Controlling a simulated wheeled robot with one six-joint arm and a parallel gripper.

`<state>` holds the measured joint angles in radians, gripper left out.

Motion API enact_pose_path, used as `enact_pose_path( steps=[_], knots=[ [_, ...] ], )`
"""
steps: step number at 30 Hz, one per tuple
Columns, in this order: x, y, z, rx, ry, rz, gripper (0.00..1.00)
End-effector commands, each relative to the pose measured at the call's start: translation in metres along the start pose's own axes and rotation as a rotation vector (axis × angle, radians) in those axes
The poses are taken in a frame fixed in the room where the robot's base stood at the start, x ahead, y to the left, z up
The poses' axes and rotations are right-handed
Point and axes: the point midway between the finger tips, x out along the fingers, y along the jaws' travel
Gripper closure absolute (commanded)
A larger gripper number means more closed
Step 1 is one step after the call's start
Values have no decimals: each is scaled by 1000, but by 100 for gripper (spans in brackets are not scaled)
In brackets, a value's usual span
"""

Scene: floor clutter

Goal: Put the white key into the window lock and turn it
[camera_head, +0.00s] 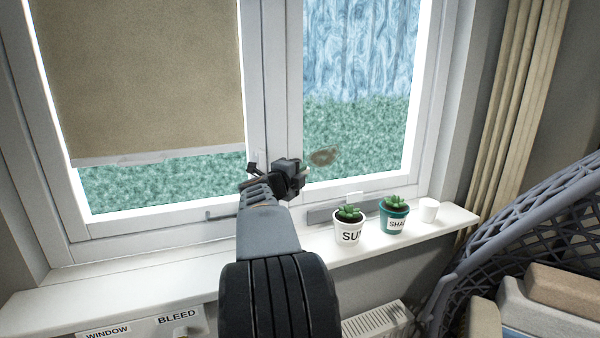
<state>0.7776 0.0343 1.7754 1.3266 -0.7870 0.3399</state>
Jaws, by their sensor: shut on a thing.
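My gripper (294,174) is in front of the window's middle frame, above the sill. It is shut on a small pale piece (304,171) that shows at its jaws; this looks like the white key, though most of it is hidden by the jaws. The white window frame (258,120) stands behind my gripper. A small white fitting (262,158) shows on the frame just left of the gripper. I cannot tell whether it is the lock, and no keyhole is visible. I cannot tell whether the key touches the window.
A panel labelled WINDOW and BLEED (150,328) is below left. A grey lattice chair (500,225) fills the lower right.

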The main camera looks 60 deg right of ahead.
Motion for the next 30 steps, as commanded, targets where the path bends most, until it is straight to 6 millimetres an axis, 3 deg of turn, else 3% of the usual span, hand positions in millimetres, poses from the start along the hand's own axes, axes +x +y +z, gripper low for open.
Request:
enact_pose_path(
  steps=[11, 12, 20, 30],
  knots=[
    [3, -1, 4, 1, -1, -1, 100],
    [3, 0, 4, 1, -1, -1, 82],
    [3, 0, 4, 1, 0, -1, 58],
    [-2, 0, 4, 1, -1, -1, 57]
  ],
)
